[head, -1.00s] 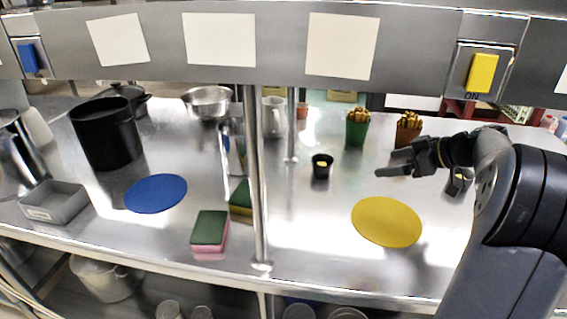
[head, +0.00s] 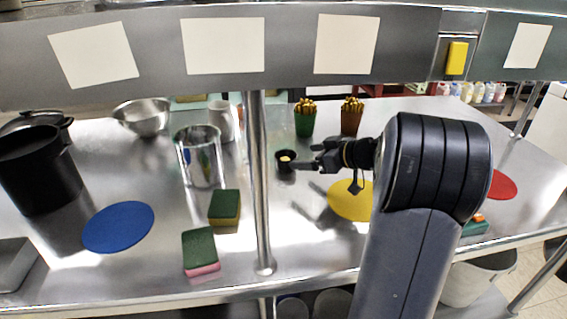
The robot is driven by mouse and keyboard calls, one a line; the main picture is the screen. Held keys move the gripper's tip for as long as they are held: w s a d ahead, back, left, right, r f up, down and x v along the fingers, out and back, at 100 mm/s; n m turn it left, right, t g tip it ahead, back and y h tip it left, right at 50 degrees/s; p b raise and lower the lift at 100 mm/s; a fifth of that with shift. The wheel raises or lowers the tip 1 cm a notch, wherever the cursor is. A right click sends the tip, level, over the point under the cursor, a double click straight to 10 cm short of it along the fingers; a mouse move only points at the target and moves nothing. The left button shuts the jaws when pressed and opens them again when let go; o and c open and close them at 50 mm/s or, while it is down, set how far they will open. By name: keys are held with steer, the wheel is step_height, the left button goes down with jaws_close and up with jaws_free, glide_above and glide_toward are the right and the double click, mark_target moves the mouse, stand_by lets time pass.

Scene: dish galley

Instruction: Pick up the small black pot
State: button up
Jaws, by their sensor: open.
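The small black pot (head: 286,161) stands upright on the steel counter, just left of my gripper, with something yellowish inside it. My gripper (head: 303,157) is open, its two fingers pointing left toward the pot. The fingertips are at or very near the pot's right side; I cannot tell whether they touch it or reach around it. Nothing shows held between the fingers. My arm covers part of the counter to the right.
A yellow disc (head: 345,202) lies below my gripper. Green (head: 305,122) and brown (head: 351,119) cups of fries stand behind. A steel post (head: 260,190) rises just left of the pot. Sponges (head: 200,250), a blue disc (head: 118,227) and a large black pot (head: 38,172) are further left.

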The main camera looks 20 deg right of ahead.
mark_target(278, 155)
steer(key=shift+p+x, duration=0.5)
steer(key=shift+x, duration=2.55)
steer(key=shift+w+r, duration=0.1)
steer(key=shift+r, duration=0.05)
steer(key=shift+c, duration=0.4)
steer(key=c, duration=1)
steer(key=shift+r, duration=0.1)
